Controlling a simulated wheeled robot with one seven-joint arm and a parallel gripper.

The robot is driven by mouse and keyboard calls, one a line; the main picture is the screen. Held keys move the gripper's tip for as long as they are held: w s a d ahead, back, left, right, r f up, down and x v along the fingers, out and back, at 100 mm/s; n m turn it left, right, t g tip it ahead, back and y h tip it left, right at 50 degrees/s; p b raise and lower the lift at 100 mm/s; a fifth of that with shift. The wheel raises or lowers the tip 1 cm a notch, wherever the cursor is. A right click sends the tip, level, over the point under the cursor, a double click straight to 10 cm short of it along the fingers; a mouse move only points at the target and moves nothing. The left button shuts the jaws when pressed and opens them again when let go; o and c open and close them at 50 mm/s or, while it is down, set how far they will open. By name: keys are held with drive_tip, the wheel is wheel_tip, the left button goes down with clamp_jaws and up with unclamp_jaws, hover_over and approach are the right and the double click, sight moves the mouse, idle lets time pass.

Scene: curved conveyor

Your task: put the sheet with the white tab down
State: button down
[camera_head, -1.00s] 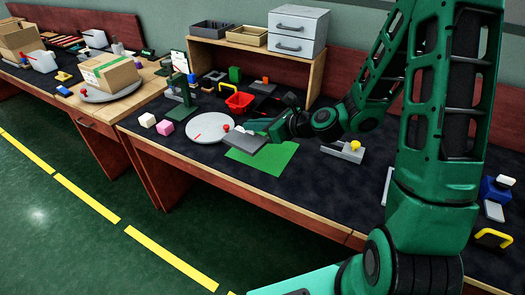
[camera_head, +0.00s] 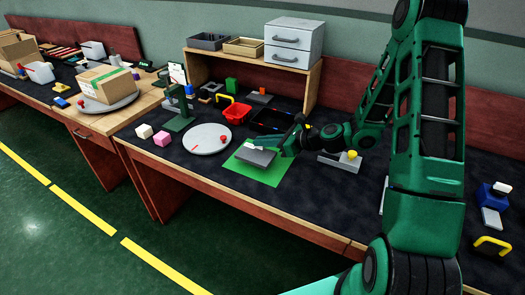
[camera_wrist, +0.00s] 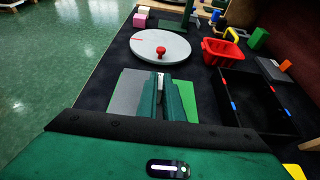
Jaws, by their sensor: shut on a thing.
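A dark grey sheet (camera_head: 258,157) is at my gripper (camera_head: 279,149), over the green mat (camera_head: 246,174). In the wrist view, the sheet (camera_wrist: 127,93) shows left of my gripper (camera_wrist: 166,83) and the mat (camera_wrist: 189,95) to the right. The fingers are shut on the sheet, with a small white piece, apparently its tab, near their tips. The fingers hide the grip itself. I cannot tell whether the sheet touches the mat or is just above it.
A round grey turntable (camera_head: 207,139) with a red knob stands left of the mat. A red bin (camera_head: 236,114) and a dark partitioned tray (camera_head: 273,121) are behind. A grey block with a yellow knob (camera_head: 345,160) is to the right. The table front is clear.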

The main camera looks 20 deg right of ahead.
sight(264, 150)
drive_tip(key=shift+f, duration=2.05)
drive_tip(key=c, duration=1.9)
unclamp_jaws()
